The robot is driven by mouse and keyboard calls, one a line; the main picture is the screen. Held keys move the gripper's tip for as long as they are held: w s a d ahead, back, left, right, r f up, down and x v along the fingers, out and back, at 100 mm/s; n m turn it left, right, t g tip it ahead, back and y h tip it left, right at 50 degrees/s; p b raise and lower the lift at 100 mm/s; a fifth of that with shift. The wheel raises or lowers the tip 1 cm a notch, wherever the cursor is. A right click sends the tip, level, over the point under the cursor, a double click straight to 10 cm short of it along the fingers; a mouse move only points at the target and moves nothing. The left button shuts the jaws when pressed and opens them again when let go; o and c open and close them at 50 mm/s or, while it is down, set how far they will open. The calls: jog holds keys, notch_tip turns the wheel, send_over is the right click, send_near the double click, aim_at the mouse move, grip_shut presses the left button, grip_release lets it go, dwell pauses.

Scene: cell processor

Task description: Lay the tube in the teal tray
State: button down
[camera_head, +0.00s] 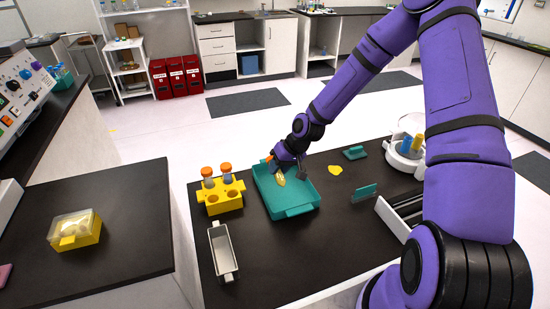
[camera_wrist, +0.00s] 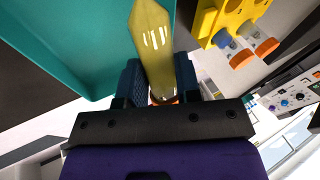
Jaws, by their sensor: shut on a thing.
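The tube (camera_head: 281,180) has a yellow body with a pointed end and shows over the inside of the teal tray (camera_head: 303,211). My gripper (camera_head: 285,163) is shut on the tube near its orange cap, at the tray's far side. In the wrist view the tube (camera_wrist: 152,45) sticks out from between the two fingers of my gripper (camera_wrist: 160,80), tip pointing away. The teal tray (camera_wrist: 60,45) fills the upper left there. I cannot tell whether the tube touches the tray floor. The cap is mostly hidden by the fingers.
A yellow rack (camera_head: 222,205) with orange-capped tubes stands left of the tray. A narrow metal tray (camera_head: 222,252) lies in front of it. A yellow patch (camera_head: 335,170), a teal piece (camera_head: 364,191) and a white round device (camera_head: 405,158) are to the right.

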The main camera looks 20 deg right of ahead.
jog(key=shift+w+a+r+t+y, duration=0.1)
jog(key=shift+w+r+t+y, duration=0.15)
jog(key=shift+r, duration=0.3)
jog(key=shift+w+a+r+y, duration=0.15)
jog(key=shift+r+y, duration=0.2)
jog(key=shift+r, duration=0.25)
jog(key=shift+w+a+r+t+y, duration=0.15)
jog(key=shift+r+y, duration=0.15)
jog(key=shift+r, duration=0.25)
send_over(275, 191)
jog(key=shift+f, duration=4.8)
jog(key=c, duration=0.7)
grip_release()
jog(key=shift+c, duration=0.2)
jog(key=shift+r, duration=0.15)
jog(key=v, duration=1)
jog(key=shift+r, duration=0.25)
jog(key=shift+s+d, duration=0.1)
jog(key=shift+d, duration=0.1)
